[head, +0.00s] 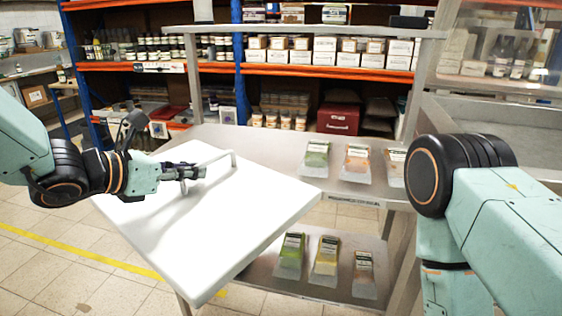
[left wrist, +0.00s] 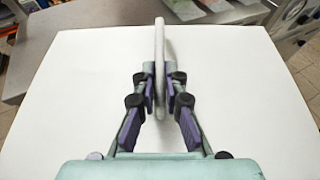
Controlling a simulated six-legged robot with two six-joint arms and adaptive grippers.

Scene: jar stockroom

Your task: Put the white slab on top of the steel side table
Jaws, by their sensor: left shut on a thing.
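The white slab (head: 225,235) is a large flat board with a grey bar handle (head: 222,155) on its upper face. My left gripper (head: 196,172) is shut on that handle; the left wrist view shows its fingers (left wrist: 160,88) on both sides of the bar. The slab covers the left front part of the steel side table (head: 268,141) and juts far past its front edge toward me. I cannot tell whether the slab touches the table top. My right arm shows at the right, but its gripper is out of view.
Green and orange packets, including a green one (head: 316,155), lie on the right of the table top. More packets (head: 326,256) lie on its lower shelf (head: 270,272). An upper shelf (head: 300,30) spans above the table. Stocked racks with orange beams (head: 150,66) stand behind.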

